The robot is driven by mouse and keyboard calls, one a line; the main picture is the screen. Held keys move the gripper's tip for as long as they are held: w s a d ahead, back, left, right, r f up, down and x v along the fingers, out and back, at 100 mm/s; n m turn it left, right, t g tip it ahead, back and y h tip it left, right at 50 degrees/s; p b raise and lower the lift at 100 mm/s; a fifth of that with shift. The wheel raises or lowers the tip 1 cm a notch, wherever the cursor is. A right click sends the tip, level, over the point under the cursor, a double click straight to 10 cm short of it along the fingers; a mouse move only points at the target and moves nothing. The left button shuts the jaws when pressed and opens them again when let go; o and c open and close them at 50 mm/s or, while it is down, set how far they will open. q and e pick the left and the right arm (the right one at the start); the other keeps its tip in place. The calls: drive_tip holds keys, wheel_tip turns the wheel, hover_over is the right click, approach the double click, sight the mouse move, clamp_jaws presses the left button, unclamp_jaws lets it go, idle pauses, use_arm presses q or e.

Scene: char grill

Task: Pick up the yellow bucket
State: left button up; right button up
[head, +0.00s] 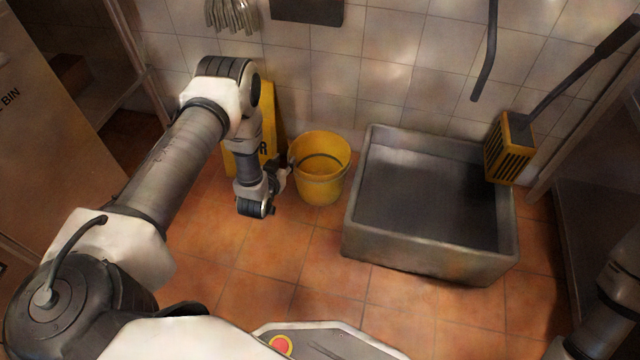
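The yellow bucket (322,183) stands upright on the orange tiled floor, left of the grey basin. Its opening faces up, and a dark curved line, perhaps its handle, crosses the opening. My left arm reaches in from the left and bends down beside the bucket. My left gripper (284,168) is small and dark at the bucket's left side, close to its rim. I cannot tell whether it touches the bucket or how its fingers are set. Part of my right arm shows at the lower right edge; its gripper is out of view.
A grey basin (432,262) stands just right of the bucket. A yellow mop wringer (510,148) with a dark handle sits at its right corner. A yellow floor sign (268,112) leans by the tiled wall behind my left arm. Floor in front of the bucket is clear.

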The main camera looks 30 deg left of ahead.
sight(294, 148)
use_arm(q)
drive_tip(key=b+x, duration=0.6)
drive_tip(key=x, duration=0.3)
drive_tip(key=shift+w+f+b, duration=0.3)
drive_tip(key=shift+b, duration=0.05)
drive_tip(key=shift+w+a, duration=0.1)
drive_tip(key=shift+w, duration=0.1)
drive_tip(key=shift+r, duration=0.2)
clamp_jaws()
